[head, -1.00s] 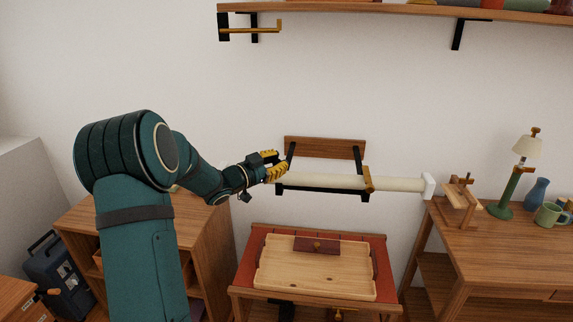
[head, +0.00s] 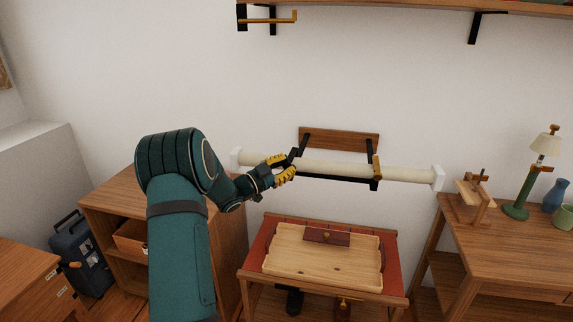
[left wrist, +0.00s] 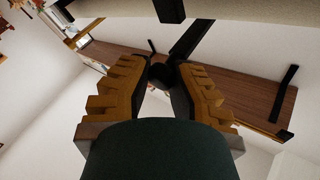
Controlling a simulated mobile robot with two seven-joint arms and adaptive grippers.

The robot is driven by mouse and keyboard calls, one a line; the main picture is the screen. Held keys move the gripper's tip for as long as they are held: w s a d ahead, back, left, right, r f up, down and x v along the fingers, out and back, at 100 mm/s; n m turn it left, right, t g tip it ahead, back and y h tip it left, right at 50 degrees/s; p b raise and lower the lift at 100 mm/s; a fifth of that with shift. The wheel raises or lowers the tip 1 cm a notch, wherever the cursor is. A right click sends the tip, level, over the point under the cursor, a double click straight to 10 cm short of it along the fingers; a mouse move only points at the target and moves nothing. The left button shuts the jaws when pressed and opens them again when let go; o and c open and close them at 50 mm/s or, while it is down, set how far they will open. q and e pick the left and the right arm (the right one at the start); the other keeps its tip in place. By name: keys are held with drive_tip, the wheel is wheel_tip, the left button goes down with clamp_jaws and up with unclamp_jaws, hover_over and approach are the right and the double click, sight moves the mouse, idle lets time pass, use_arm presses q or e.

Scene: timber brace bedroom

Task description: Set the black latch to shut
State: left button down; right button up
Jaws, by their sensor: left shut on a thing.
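A pale roller (head: 330,168) lies across a wall bracket with a wooden back plate (head: 340,139) and black arms. The black latch (head: 293,156) is at the bracket's left end, partly hidden by my left gripper (head: 288,167). In the left wrist view its round black knob (left wrist: 160,73) sits between the yellow fingers of my left gripper (left wrist: 158,88), which is shut on it. A brass-coloured latch (head: 376,167) stands upright by the roller at the bracket's right end. My right gripper is not in view.
Below the roller stands a low table (head: 393,265) with a wooden tray (head: 285,268). A desk (head: 500,240) at the right bears a green lamp (head: 520,190). A shelf (head: 400,4) runs above. The wall between shelf and roller is clear.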

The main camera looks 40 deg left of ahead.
use_arm(q)
drive_tip(key=shift+d+f, duration=0.25)
drive_tip(key=shift+f, duration=0.3)
drive_tip(key=c, duration=0.8)
unclamp_jaws()
drive_tip(key=shift+d+r, duration=0.15)
drive_tip(key=shift+a, duration=0.2)
drive_tip(key=v, duration=1.2)
drive_tip(key=shift+w+f, duration=0.1)
drive_tip(key=shift+f, duration=0.15)
